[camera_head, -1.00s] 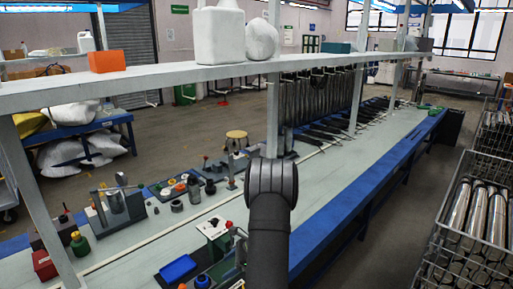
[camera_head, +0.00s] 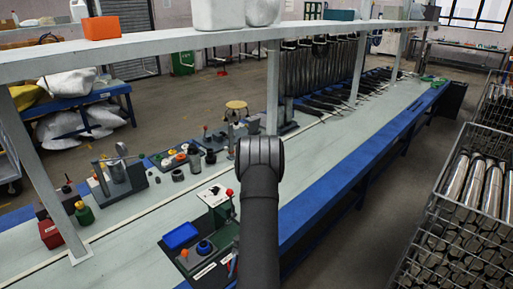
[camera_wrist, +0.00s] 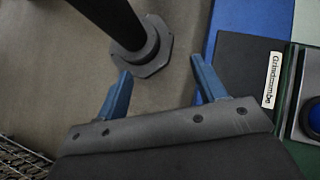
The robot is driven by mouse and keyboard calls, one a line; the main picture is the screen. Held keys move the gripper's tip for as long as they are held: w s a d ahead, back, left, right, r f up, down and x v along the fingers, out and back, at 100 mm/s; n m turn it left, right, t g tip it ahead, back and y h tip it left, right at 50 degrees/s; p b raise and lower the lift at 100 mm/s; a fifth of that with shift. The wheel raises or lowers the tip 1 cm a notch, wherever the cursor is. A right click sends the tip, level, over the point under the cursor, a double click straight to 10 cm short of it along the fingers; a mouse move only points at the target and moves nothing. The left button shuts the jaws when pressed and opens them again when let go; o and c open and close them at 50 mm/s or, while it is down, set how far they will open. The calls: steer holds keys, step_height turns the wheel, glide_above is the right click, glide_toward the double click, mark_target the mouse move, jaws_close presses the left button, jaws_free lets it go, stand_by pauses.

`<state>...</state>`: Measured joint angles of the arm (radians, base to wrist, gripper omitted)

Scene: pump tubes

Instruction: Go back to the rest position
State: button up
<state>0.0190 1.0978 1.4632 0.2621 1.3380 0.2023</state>
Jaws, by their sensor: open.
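My gripper (camera_wrist: 160,85) shows in the wrist view with its two blue fingers spread apart and nothing between them. It is over the floor beside the bench's blue edge (camera_wrist: 238,22). In the head view only my dark arm shows, rising in front of the workbench (camera_head: 150,215); the gripper itself is hidden there.
A shelf (camera_head: 140,48) on posts runs above the bench. A green fixture (camera_head: 216,205), a blue tray (camera_head: 180,235) and a red box (camera_head: 52,234) are on the bench. A wire crate of metal tubes (camera_head: 470,190) stands at right. Clear floor lies between bench and crate.

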steer(key=s+d+r+n+t+h, duration=0.1)
steer(key=d+n+t+h, duration=0.3)
steer(key=n+h, duration=0.7)
steer(key=d+n, duration=0.2)
steer(key=n, duration=0.3)
steer(key=shift+s+d+r+n, duration=0.15)
steer(key=shift+s+n, duration=0.1)
steer(key=shift+n, duration=0.05)
stand_by(0.9)
